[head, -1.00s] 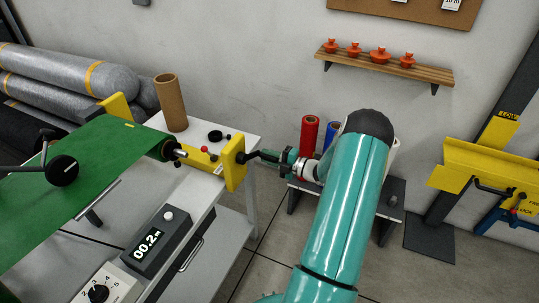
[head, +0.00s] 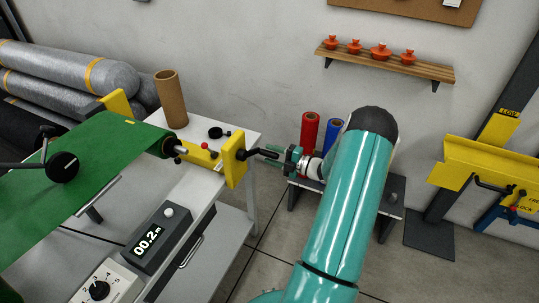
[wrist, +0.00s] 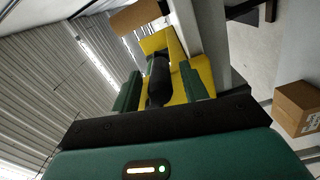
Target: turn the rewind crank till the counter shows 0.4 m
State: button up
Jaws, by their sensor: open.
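The rewind crank (head: 258,152) is black and sits on the yellow end bracket (head: 233,168) of the roll stand. Its grip points right, towards my gripper (head: 278,158). In the wrist view the black crank grip (wrist: 158,80) lies between the two green fingers of my gripper (wrist: 162,88), with a gap on either side. The fingers are open and not clamped on it. The counter (head: 153,238) on the bench reads 00.2 m. The green sheet (head: 90,160) runs to the roller beside the bracket.
A cardboard tube (head: 170,98) stands on the white bench (head: 205,200). Red (head: 309,132) and blue (head: 332,136) rolls stand on a low dark stand behind my arm. A dial box (head: 105,288) is at the front. A cardboard box (wrist: 298,108) shows in the wrist view.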

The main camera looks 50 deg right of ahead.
jog(key=v, duration=1.2)
jog(key=shift+s, duration=0.25)
